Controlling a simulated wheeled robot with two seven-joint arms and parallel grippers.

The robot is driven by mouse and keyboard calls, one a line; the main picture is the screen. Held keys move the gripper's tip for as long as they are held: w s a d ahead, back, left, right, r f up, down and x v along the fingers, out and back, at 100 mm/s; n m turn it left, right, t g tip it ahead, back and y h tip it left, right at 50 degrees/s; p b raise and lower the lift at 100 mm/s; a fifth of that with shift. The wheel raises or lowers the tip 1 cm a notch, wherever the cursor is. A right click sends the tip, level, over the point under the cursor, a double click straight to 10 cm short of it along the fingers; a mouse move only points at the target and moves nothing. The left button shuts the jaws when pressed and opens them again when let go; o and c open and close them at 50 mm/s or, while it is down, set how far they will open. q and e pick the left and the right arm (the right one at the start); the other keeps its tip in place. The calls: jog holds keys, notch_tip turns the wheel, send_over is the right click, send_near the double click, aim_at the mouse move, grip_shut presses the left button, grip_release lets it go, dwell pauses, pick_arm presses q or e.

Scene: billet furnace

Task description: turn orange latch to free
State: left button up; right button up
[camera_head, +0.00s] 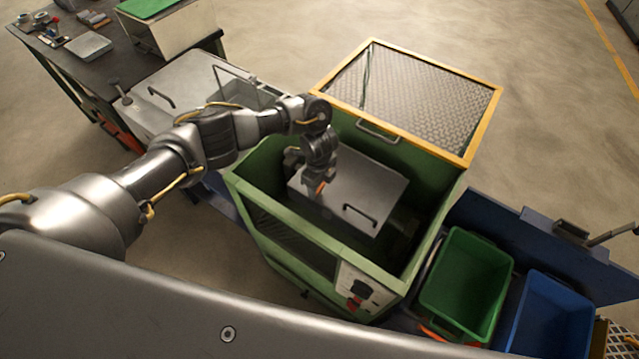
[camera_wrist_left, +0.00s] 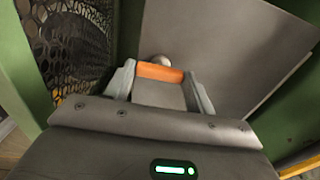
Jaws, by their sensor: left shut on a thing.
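The orange latch (camera_head: 319,188) is on a grey lidded box (camera_head: 365,188) inside the green furnace housing. In the left wrist view the latch (camera_wrist_left: 160,72) lies crosswise between the fingertips, with a round metal knob (camera_wrist_left: 161,60) just behind it. My left gripper (camera_head: 317,184) reaches down into the housing and is shut on the latch; the wrist view shows its fingers (camera_wrist_left: 161,80) on both sides of it. The arm and gripper hide part of the box's left side. My right gripper is in neither view.
The green housing (camera_head: 252,207) has walls around my left gripper and a yellow-framed mesh lid (camera_head: 410,95) raised behind. A green bin (camera_head: 466,283) and a blue bin (camera_head: 551,318) stand to the right. A workbench (camera_head: 85,60) is at the upper left.

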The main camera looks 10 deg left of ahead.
pick_arm(q)
jog(key=o, duration=1)
notch_tip(320, 180, up, 11)
jog(key=shift+f+p, duration=0.1)
jog(key=shift+p, duration=0.4)
